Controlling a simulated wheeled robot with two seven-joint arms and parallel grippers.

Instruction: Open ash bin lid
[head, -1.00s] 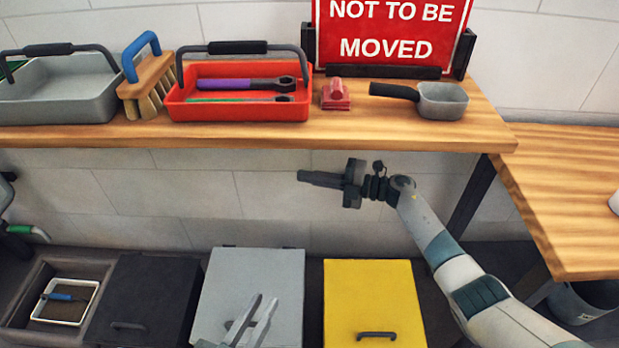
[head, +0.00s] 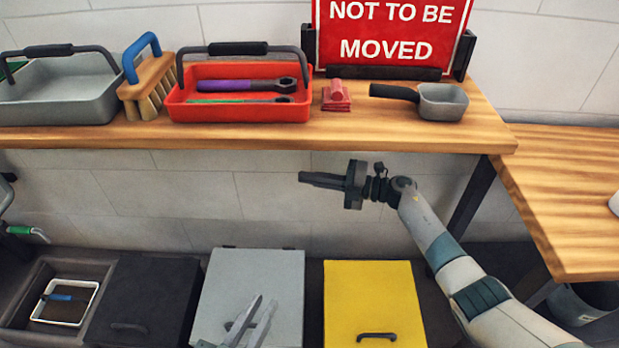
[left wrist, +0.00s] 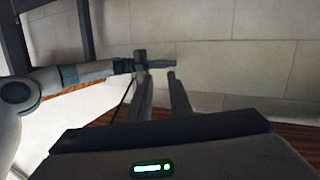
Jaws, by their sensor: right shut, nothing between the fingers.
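Three lidded bins stand in a row under the bench: a black lid (head: 150,290), a grey lid (head: 252,275) and a yellow lid (head: 373,295). All three lids look shut, each with a handle near its front edge. No label shows which is the ash bin. My left gripper (head: 267,300) is over the front of the grey lid, close to its handle, fingers apart and empty; contact cannot be told. My right gripper (head: 304,178) is shut and empty below the bench edge, above the bins.
The wooden bench (head: 400,138) overhangs behind the bins, carrying a red tool caddy (head: 240,112), a brush (head: 148,80) and a scoop (head: 443,102). At the far left, an open bin (head: 25,315) holds a white tray (head: 45,318). A side table (head: 570,190) stands right.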

